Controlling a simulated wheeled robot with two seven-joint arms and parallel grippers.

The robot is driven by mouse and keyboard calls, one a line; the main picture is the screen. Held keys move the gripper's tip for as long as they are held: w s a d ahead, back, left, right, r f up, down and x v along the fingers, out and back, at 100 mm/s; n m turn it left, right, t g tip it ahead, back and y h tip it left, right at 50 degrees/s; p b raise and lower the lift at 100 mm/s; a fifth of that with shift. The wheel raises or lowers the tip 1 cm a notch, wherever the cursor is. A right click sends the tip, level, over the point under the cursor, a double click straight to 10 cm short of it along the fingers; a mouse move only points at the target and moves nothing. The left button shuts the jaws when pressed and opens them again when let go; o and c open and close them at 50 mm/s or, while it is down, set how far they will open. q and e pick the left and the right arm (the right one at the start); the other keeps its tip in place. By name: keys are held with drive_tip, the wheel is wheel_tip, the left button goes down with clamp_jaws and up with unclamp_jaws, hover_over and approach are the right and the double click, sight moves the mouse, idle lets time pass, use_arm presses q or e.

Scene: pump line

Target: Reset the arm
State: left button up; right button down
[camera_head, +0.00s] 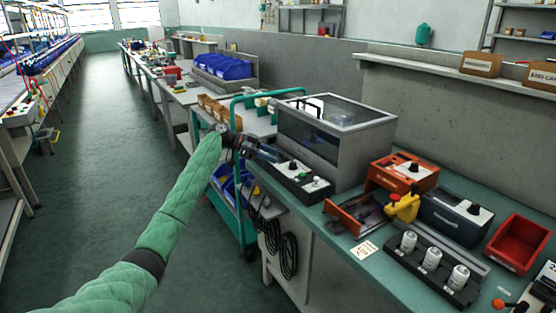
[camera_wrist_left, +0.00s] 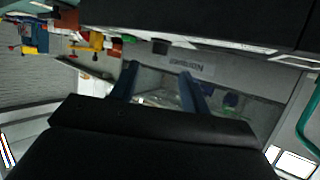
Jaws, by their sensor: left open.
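My left arm, in a green quilted sleeve, comes in from the lower left of the head view. My left gripper (camera_head: 268,154) is at its end, at the left end of the green-topped bench (camera_head: 355,270), by the grey box with the clear lid (camera_head: 337,135). In the left wrist view the two blue-grey fingers of the left gripper (camera_wrist_left: 158,78) stand apart with nothing held between them. A black control box with knobs (camera_head: 300,180) lies just beyond and below the gripper in the head view. My right gripper does not show.
On the bench are an orange unit (camera_head: 402,172), a dark blue unit (camera_head: 455,214), a black rack of white cylinders (camera_head: 432,262) and a red bin (camera_head: 517,243). A teal cart (camera_head: 243,225) stands left of the bench. The aisle floor (camera_head: 95,170) is clear.

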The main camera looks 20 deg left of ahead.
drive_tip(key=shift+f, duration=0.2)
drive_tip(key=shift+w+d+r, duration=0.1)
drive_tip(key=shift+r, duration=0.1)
